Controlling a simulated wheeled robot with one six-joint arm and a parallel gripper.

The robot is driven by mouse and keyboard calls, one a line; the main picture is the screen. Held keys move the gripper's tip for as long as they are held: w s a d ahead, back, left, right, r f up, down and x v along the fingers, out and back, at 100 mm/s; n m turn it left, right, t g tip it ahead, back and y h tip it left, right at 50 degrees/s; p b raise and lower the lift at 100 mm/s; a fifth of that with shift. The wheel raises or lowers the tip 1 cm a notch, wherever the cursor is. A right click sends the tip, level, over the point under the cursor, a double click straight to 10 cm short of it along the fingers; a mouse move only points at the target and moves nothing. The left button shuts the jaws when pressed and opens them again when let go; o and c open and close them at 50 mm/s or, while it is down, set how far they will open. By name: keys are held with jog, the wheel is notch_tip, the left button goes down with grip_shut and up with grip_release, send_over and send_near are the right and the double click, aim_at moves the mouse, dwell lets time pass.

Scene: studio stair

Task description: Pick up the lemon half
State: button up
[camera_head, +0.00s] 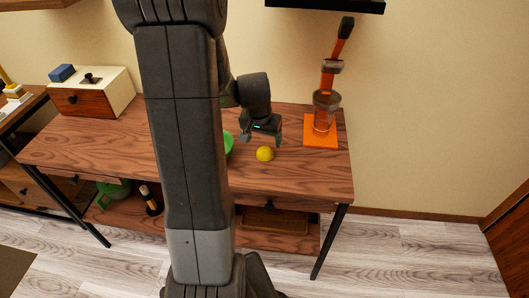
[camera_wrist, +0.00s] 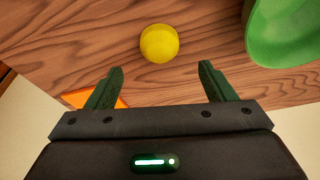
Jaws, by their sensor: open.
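The lemon half (camera_head: 265,154) is a small yellow round thing on the wooden table (camera_head: 300,178), right of a green bowl. In the wrist view the lemon half (camera_wrist: 159,43) lies beyond my fingertips, roughly centred between them. My gripper (camera_head: 262,140) is above the table, just behind the lemon half in the head view. In the wrist view my gripper (camera_wrist: 160,78) has its two fingers spread wide with nothing between them. It is apart from the lemon half.
The green bowl (camera_wrist: 285,35) is close by; my arm hides most of it in the head view (camera_head: 228,144). An orange stand (camera_head: 321,132) with an upright orange and dark device is at the back right. A drawer box (camera_head: 92,96) sits at the left. Front-right tabletop is clear.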

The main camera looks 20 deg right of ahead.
aim_at(264, 150)
jog(key=shift+s+x, duration=0.1)
jog(key=shift+x, duration=1.55)
jog(key=shift+s+x, duration=0.15)
jog(key=shift+x, duration=1.55)
jog(key=shift+a, duration=0.2)
jog(key=c, duration=1.1)
